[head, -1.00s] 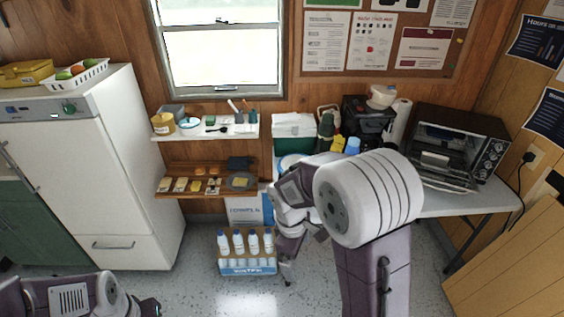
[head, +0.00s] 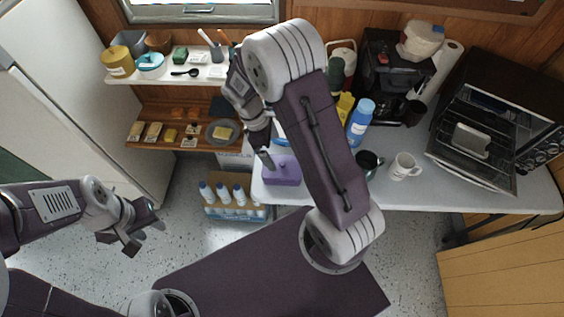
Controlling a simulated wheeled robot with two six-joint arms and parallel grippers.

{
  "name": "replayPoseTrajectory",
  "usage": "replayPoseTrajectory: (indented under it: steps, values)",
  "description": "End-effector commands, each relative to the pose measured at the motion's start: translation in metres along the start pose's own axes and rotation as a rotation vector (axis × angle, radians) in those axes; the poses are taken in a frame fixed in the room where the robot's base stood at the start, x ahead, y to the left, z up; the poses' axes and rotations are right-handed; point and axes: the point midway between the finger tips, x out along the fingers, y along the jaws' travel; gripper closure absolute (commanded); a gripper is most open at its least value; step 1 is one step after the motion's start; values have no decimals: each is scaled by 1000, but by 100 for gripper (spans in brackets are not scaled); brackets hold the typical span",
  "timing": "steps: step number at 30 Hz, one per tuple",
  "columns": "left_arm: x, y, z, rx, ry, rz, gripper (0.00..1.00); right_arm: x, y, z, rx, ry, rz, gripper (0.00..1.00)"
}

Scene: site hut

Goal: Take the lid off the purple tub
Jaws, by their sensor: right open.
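The purple tub (head: 285,176) stands at the left end of the grey table, in the middle of the head view. Its top looks purple too, so I cannot clearly tell lid from tub. My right gripper (head: 267,160) is open and points down at the tub's back left. Whether it touches the tub is not clear. My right arm hides the area just right of the tub. My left gripper (head: 144,238) is open and empty, over the floor at lower left, well away from the tub.
A toaster oven (head: 490,125) is open. A bottle crate (head: 233,208) is on the floor, left of the table.

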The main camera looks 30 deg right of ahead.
Motion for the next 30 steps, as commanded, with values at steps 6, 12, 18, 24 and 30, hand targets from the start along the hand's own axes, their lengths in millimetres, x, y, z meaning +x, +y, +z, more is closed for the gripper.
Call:
replayPoseTrajectory:
  steps: [6, 12, 18, 24, 30]
  values:
    - [2, 0, 0, 0, 0, 0, 64, 33, -1, 1, 2, -3, -4, 0]
    - [2, 0, 0, 0, 0, 0, 64, 43, -1, 2, 0, -3, -4, 0]
    - [4, 0, 0, 0, 0, 0, 64, 80, -3, 3, 2, -3, -5, 0]
    - [4, 0, 0, 0, 0, 0, 64, 89, -2, 2, 1, -1, -2, 0]
    - [4, 0, 0, 0, 0, 0, 64, 88, -2, 2, 1, -1, -1, 25]
